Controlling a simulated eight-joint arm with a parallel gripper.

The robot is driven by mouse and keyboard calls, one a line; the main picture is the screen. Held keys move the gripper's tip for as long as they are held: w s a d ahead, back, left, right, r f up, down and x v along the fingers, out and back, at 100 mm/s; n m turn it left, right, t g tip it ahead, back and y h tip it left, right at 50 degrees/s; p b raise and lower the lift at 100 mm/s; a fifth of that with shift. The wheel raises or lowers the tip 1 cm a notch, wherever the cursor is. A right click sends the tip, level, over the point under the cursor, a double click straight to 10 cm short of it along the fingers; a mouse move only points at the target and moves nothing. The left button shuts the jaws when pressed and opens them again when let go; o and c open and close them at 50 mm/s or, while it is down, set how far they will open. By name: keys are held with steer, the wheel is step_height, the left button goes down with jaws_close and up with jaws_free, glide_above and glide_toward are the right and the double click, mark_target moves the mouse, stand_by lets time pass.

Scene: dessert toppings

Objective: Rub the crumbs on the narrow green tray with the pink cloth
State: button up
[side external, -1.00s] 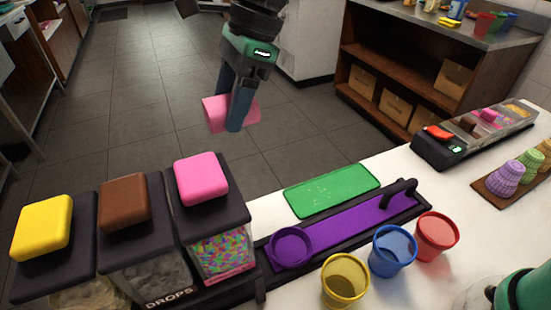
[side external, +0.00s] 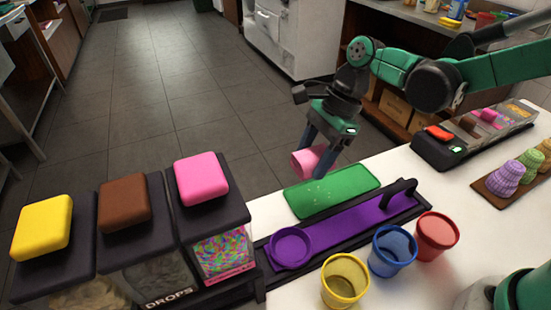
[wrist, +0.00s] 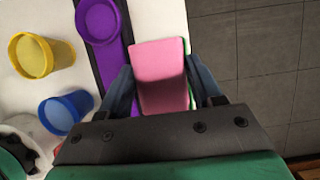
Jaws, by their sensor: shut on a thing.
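The narrow green tray (side external: 330,194) lies on the white counter behind the purple strip, with small pale crumbs on its surface. My gripper (side external: 317,165) is shut on the pink cloth (side external: 304,163), just above the far edge of the tray. In the wrist view the cloth (wrist: 160,75) sits between the two fingers and hides most of the tray. Only a thin green edge of the tray (wrist: 187,45) shows there. I cannot tell whether the cloth touches the tray.
A purple strip with a round holder (side external: 291,248) and a black handle (side external: 400,190) runs in front of the tray. Yellow (side external: 345,281), blue (side external: 393,250) and red (side external: 437,236) cups stand nearer. Topping dispensers (side external: 205,220) stand at left, and a black device (side external: 455,145) at right.

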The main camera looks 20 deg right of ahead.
mark_target(303, 200)
steer(key=shift+f, duration=3.45)
steer(key=shift+d+f, duration=0.3)
steer(key=shift+d, duration=0.35)
steer(key=shift+d+f, duration=0.25)
steer(key=shift+d, duration=1.15)
steer(key=shift+a+r, duration=0.1)
steer(key=shift+a, duration=1.9)
steer(key=shift+r, duration=4)
steer(key=shift+f, duration=0.15)
